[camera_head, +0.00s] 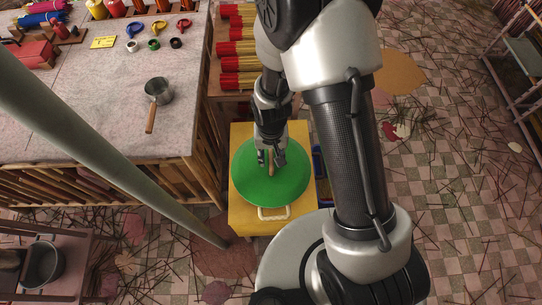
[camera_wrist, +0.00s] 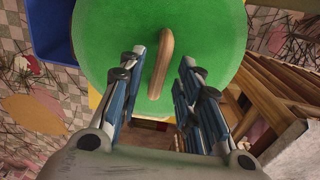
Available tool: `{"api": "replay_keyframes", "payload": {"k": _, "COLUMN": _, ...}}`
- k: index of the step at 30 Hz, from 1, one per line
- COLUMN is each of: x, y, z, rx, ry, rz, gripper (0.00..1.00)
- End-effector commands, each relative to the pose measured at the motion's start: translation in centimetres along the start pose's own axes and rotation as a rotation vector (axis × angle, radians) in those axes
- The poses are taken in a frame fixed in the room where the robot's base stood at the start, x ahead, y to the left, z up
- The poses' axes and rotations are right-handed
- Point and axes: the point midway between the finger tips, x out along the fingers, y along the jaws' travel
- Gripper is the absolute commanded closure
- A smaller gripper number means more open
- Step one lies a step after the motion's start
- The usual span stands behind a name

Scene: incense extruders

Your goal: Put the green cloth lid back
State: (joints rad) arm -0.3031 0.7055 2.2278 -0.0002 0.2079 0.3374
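The green lid (camera_head: 290,180) is a round green disc with a tan wooden bar handle on top. It lies over a yellow box-like stand (camera_head: 240,217) in the head view. The lid fills the upper middle of the wrist view (camera_wrist: 215,35). Its handle (camera_wrist: 161,60) stands between the fingers of my gripper (camera_wrist: 162,57), with gaps visible on both sides. My gripper (camera_head: 271,158) is open, pointing down over the lid. What lies under the lid is hidden. I cannot tell whether a container's rim is beneath it.
A pale handle or loop (camera_head: 274,213) sticks out at the stand's front. A cloth-covered table (camera_head: 100,105) on the left holds a small pot (camera_head: 158,89) and tape rolls. Red-and-yellow bundles (camera_head: 238,64) lie on a rack behind. A blue bin (camera_wrist: 50,28) is beside the stand.

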Motion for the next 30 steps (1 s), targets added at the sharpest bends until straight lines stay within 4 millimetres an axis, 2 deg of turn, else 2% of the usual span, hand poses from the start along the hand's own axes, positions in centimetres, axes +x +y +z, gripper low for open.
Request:
{"api": "replay_keyframes", "payload": {"k": 1, "x": -1.6, "y": -0.1, "z": -0.1, "rx": 0.0, "ry": 0.005, "rz": -0.002, "gripper": 0.68}}
{"api": "replay_keyframes", "payload": {"k": 6, "x": -5.5, "y": 0.0, "z": -0.1, "rx": 0.0, "ry": 0.005, "rz": -0.002, "gripper": 0.68}}
{"api": "replay_keyframes", "payload": {"k": 12, "x": -8.7, "y": 0.0, "z": -0.1, "rx": 0.0, "ry": 0.002, "rz": -0.001, "gripper": 0.68}}
{"api": "replay_keyframes", "payload": {"k": 23, "x": -10.5, "y": 0.1, "z": -0.1, "rx": 0.0, "ry": 0.006, "rz": -0.002, "gripper": 0.68}}
{"api": "replay_keyframes", "payload": {"k": 26, "x": -12.9, "y": 0.7, "z": -0.4, "rx": 0.001, "ry": 0.034, "rz": -0.011, "gripper": 0.68}}
{"api": "replay_keyframes", "payload": {"k": 30, "x": -18.9, "y": 2.6, "z": -0.2, "rx": -0.002, "ry": 0.1, "rz": -0.027, "gripper": 0.68}}
